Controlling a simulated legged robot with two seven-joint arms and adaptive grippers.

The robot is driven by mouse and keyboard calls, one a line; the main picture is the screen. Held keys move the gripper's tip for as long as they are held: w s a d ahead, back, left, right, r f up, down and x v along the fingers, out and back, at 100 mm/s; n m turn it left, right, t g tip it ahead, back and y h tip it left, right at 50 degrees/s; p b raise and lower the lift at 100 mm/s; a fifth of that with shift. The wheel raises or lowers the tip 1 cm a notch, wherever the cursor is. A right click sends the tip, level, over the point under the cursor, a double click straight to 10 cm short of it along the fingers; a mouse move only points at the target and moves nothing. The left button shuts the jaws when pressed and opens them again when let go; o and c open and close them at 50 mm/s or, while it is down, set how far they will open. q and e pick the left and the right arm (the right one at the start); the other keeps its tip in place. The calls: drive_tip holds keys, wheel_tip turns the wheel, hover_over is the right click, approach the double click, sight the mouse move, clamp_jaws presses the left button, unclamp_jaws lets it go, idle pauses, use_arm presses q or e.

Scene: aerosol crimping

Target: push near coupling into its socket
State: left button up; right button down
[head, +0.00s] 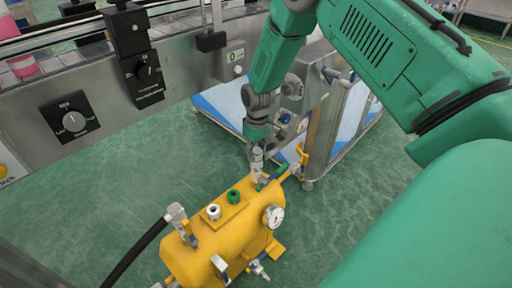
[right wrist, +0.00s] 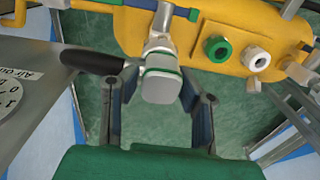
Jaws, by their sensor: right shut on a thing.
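A yellow tank (head: 225,240) stands low in the middle of the head view, with fittings along its top. My right gripper (head: 257,150) points down at the tank's far right end. In the right wrist view my right gripper (right wrist: 160,105) has its fingers on either side of a grey coupling (right wrist: 160,86) with a green band and is shut on it. The coupling is lined up with a metal fitting on the yellow tank (right wrist: 205,35); whether it is fully seated I cannot tell. A dark stub (right wrist: 92,62) extends left from the coupling. My left gripper is not in view.
A second grey fitting (head: 176,213) with a black hose (head: 135,255) sits at the tank's left end. A gauge (head: 274,215), white knob (head: 213,211) and green knob (head: 234,197) are nearby. A metal cabinet (head: 325,125) stands close behind. Green floor lies open at left.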

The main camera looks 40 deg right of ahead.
drive_tip(key=c, duration=1.1)
unclamp_jaws()
drive_tip(key=shift+r, duration=0.15)
wheel_tip(320, 180, up, 11)
drive_tip(key=shift+d+r, duration=0.2)
drive_tip(key=shift+w, duration=0.1)
